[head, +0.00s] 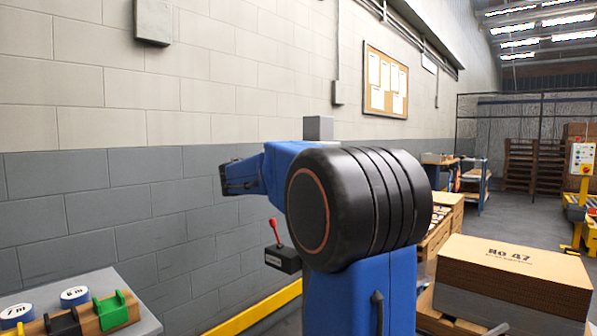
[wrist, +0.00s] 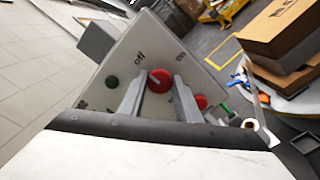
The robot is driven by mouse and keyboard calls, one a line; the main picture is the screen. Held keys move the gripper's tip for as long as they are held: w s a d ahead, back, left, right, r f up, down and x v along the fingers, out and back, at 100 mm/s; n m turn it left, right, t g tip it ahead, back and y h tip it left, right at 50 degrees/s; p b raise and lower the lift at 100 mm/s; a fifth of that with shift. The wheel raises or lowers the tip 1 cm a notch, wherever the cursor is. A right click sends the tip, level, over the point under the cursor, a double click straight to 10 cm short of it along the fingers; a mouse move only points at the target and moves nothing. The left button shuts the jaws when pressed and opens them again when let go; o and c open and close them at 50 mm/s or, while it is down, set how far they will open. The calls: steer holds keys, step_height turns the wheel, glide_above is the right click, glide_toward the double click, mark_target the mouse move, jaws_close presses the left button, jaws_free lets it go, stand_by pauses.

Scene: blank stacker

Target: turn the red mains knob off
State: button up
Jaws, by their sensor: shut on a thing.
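The red mains knob (wrist: 160,79) is on a pale panel (wrist: 150,43) in the wrist view. The word "off" is printed on the panel up and left of the knob, and another small label is up and right of it. My gripper (wrist: 158,86) has one finger on each side of the knob and is shut on it. A pale mark shows on the knob, but its exact direction is too small to tell. In the head view my arm hides the panel face, knob and fingers.
A green button (wrist: 111,82) and a second red round part (wrist: 201,102) flank the knob on the panel. A grey block (wrist: 97,40) juts from its edge. In the head view, a cardboard box (head: 510,265) stands right and a red-handled lever (head: 277,233) is below my arm.

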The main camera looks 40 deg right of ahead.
steer(key=o, duration=1.1)
steer(key=shift+f, duration=0.1)
steer(key=shift+c, duration=0.2)
steer(key=s+a, duration=0.1)
steer(key=a, duration=1.6)
steer(key=shift+s+a, duration=0.15)
steer(key=shift+a, duration=0.1)
